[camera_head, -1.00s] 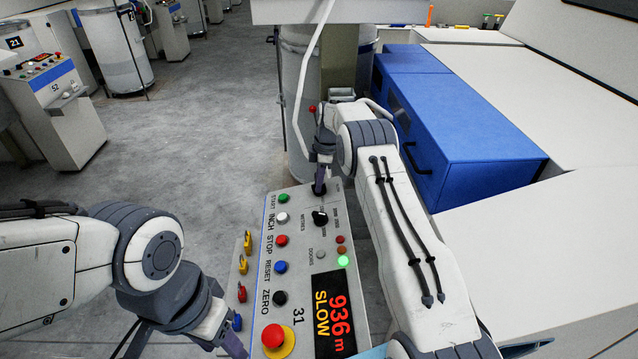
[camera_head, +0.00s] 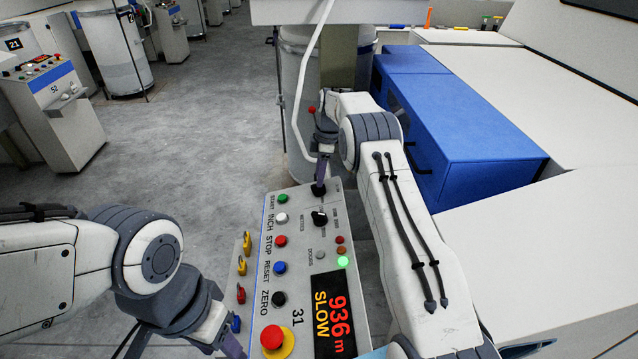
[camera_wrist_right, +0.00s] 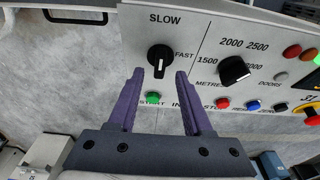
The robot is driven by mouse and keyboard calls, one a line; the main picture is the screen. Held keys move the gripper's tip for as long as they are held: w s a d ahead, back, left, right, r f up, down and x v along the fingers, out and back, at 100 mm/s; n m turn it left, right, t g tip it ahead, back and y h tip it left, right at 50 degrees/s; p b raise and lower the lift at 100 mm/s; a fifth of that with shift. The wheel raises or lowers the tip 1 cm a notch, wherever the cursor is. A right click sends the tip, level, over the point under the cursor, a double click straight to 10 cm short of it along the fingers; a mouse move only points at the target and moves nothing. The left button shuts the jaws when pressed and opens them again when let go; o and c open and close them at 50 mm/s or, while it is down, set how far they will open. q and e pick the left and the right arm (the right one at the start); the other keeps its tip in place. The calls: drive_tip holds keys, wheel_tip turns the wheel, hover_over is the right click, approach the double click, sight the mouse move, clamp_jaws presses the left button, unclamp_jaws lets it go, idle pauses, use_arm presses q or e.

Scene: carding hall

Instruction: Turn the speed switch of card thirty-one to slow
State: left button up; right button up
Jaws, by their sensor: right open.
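The control panel of card 31 (camera_head: 300,255) stands at the lower middle of the head view.
The metres knob (camera_head: 320,218) is close to the speed switch. Push buttons, a red emergency stop (camera_head: 273,338) and a lit green lamp (camera_head: 343,262) share the panel. A blue cabinet (camera_head: 470,140) stands right of my right arm. Open floor lies left.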

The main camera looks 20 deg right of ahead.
wheel_tip(320, 180, up, 7)
drive_tip(key=d, duration=0.1)
drive_tip(key=shift+s, duration=0.15)
idle(0.3)
drive_tip(key=s+a+r+m, duration=0.1)
drive_tip(key=s+a+r, duration=0.2)
drive_tip(key=a, duration=0.4)
drive_tip(key=s+a+r+m, duration=0.1)
drive_tip(key=s+a+r, duration=0.25)
drive_tip(key=a, duration=0.35)
drive_tip(key=s+a+r+m, duration=0.2)
drive_tip(key=s+a+r, duration=0.1)
drive_tip(key=s+a, duration=0.75)
drive_tip(key=s+d+f+m, duration=0.1)
drive_tip(key=s+f+m, duration=0.1)
drive_tip(key=s, duration=1.2)
drive_tip(key=s+d+f+m, duration=0.1)
drive_tip(key=s+f, duration=0.1)
drive_tip(key=s, duration=1.2)
drive_tip(key=shift+s+d+f+m+h, duration=0.15)
drive_tip(key=shift+s+f+m+h, duration=0.15)
drive_tip(key=shift+s+f+m, duration=0.1)
